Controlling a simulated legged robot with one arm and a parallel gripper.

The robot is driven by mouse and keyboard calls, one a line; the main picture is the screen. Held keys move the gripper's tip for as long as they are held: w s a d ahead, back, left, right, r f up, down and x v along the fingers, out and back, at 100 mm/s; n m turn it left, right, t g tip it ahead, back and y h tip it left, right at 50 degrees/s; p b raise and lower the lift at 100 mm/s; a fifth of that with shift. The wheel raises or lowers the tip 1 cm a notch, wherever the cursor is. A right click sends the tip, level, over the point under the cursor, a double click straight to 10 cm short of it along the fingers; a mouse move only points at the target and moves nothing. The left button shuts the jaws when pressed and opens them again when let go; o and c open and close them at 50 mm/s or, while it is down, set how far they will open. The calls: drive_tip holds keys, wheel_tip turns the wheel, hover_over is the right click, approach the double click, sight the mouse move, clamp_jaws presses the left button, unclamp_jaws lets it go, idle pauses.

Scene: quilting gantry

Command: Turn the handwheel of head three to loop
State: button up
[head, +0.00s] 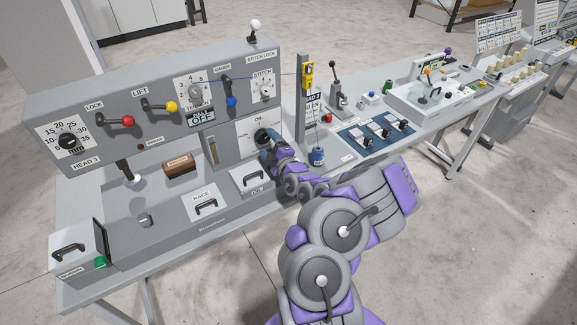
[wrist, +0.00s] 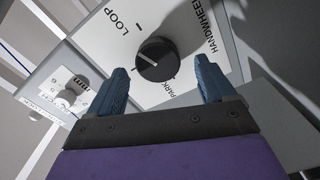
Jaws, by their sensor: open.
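The handwheel is a round black knob (wrist: 157,59) on a white plate (wrist: 95,38) lettered LOOP, PARK and HANDWHEEL. A pale pointer line shows on the knob's face; which label it marks is hard to tell. In the head view the handwheel (head: 262,134) sits at the lower right of the HEAD 3 panel (head: 110,85), partly hidden by my gripper (head: 268,150). In the wrist view my gripper (wrist: 160,72) is open, its blue fingers on either side of the knob, with gaps between them and it.
Above the handwheel are a STITCH dial (head: 265,87), a blue-knobbed lever (head: 231,100) and a white-knobbed STITCH LOCK lever (head: 255,25). A blue thread runs to a yellow piece (head: 308,74) on the post to the right. The CUT drawer (head: 252,180) lies just below.

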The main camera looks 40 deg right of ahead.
drive_tip(key=p+v, duration=0.4)
drive_tip(key=v, duration=1.1)
drive_tip(key=shift+s+d+p, duration=0.2)
drive_tip(key=shift+d+p, duration=0.15)
drive_tip(key=shift+f, duration=0.15)
